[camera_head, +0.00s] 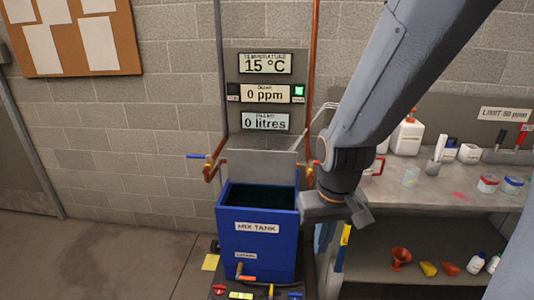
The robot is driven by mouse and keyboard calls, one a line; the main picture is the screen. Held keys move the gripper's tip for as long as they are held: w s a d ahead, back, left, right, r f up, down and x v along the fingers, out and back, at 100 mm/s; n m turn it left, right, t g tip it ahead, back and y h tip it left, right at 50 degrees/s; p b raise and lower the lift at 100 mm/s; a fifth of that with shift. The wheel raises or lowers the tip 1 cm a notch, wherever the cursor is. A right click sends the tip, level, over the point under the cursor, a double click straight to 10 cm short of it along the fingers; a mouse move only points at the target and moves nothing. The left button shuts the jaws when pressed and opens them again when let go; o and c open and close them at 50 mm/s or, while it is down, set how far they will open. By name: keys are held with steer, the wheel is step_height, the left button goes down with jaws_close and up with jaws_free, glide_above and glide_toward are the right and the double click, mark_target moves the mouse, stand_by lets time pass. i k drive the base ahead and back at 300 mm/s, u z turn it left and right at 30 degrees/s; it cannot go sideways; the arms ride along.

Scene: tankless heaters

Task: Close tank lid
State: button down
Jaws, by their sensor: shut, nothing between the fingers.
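The blue mix tank (257,252) stands against the wall with its top open and its inside dark. A grey flat panel, which looks like the tank lid (261,168), stands upright at the back edge of the opening. My gripper (312,207) is shut and empty at the right side of the tank, close to its upper right edge. I cannot tell whether it touches the tank. My arm comes down from the upper right and hides part of the wall and bench.
A display panel (265,92) above the tank reads 15 °C, 0 ppm and 0 litres. Pipes with valve handles (196,156) flank the lid. A bench (440,205) with bottles and tubs stands to the right, with a shelf below. The floor (110,260) on the left is clear.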

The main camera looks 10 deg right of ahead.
mark_target(262, 166)
steer(key=u, duration=0.45)
steer(key=i, duration=1.2)
steer(key=z, duration=0.55)
